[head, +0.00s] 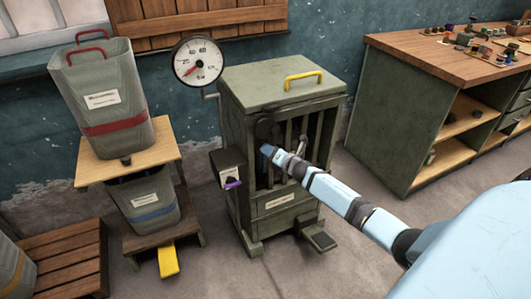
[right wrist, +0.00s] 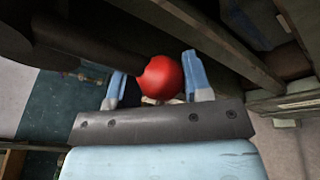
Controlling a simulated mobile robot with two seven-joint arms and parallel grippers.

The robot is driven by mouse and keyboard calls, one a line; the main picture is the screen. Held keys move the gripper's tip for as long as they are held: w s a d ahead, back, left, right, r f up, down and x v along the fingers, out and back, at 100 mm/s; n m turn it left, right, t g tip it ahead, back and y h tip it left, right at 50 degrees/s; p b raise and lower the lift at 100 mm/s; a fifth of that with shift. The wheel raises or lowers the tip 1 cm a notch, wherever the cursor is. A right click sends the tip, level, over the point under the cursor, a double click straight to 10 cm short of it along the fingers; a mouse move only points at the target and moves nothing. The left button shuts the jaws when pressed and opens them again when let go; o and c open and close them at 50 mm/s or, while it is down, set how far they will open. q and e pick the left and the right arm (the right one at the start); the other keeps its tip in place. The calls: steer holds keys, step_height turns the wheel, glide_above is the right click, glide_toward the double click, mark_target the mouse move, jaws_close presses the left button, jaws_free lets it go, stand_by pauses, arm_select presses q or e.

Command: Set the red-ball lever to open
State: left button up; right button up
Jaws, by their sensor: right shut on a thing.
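The green cabinet (head: 236,120) with a slatted front stands in the middle of the head view. My right gripper (head: 268,151) reaches in from the right to the upper left of its front. In the right wrist view, the red ball (right wrist: 161,78) sits between the two pale blue fingers of my right gripper, which is shut on it. A dark lever arm (right wrist: 115,52) runs from the ball to the upper left. My left gripper is out of view.
A round gauge (head: 198,60) stands behind the cabinet's left side. A small box (head: 227,167) juts from that side, and a pedal (head: 319,239) sticks out low in front. Stacked bins (head: 108,92) stand left, a workbench (head: 405,110) right. Floor between cabinet and bench is clear.

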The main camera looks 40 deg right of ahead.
steer(key=shift+s+d+n, duration=0.1)
steer(key=shift+d+n, duration=0.3)
steer(key=shift+d, duration=0.4)
steer(key=shift+r, duration=0.1)
steer(key=shift+d+r, duration=0.1)
steer(key=shift+d, duration=0.05)
steer(key=shift+c, duration=0.2)
steer(key=o, duration=1.2)
steer(key=shift+d, duration=0.1)
steer(key=shift+s, duration=0.1)
steer(key=shift+s, duration=0.2)
steer(key=s+r+p, duration=0.1)
steer(key=s, duration=1.2)
steer(key=shift+r, duration=0.3)
steer(key=shift+s, duration=0.1)
